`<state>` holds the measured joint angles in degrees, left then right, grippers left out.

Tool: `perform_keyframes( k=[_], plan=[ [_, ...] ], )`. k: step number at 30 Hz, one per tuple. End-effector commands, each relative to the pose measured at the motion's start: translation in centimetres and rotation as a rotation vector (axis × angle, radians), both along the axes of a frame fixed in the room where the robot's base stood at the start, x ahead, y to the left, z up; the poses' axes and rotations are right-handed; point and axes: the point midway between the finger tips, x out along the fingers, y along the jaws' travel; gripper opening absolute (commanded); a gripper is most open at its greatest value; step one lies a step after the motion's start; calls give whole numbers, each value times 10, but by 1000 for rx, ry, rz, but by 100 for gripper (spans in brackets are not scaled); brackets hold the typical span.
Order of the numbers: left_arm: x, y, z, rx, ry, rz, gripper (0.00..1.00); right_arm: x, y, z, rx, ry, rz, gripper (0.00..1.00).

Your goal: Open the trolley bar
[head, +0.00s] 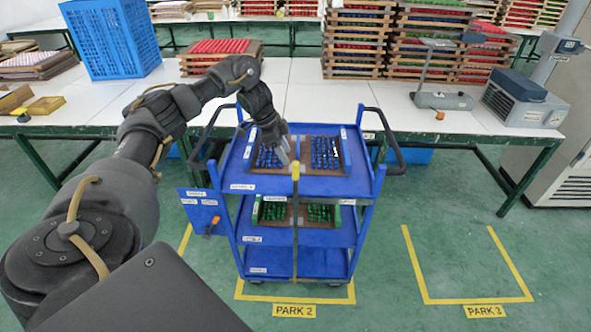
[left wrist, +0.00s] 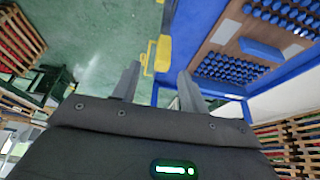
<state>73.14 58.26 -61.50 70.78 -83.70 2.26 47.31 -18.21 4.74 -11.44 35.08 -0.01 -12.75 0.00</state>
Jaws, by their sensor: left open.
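The blue trolley (head: 251,182) stands in front of the white table. Its bar (head: 295,235) is a thin upright post at the middle of the front side, with a yellow top (head: 296,170). My left gripper (head: 284,158) is above the trolley's top shelf, just behind and above the yellow top. In the left wrist view, my left gripper (left wrist: 158,76) is open and empty. The yellow part of the bar (left wrist: 163,53) shows beyond the gap between the fingertips; I cannot tell whether they touch it. My right gripper is not in view.
A tray of blue pieces (head: 327,153) lies on the top shelf, and a tray of green pieces (head: 319,214) below it. The white table (head: 300,90) behind carries stacked trays and a blue crate (head: 112,38). Floor to the right, around the yellow marking (head: 478,300), is clear.

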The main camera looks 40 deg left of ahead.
Motion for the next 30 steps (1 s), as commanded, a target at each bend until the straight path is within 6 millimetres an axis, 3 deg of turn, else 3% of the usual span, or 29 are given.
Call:
perform_keyframes(
  k=[4,12,25,30],
  plan=[
    [7,-11,-32,-4,5,-1,44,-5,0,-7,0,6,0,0],
    [17,-23,-64,0,2,-2,44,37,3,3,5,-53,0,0],
    [20,-26,-76,0,-1,-2,44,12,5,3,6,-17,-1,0],
    [20,-26,-76,0,-1,-2,24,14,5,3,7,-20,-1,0]
  ],
)
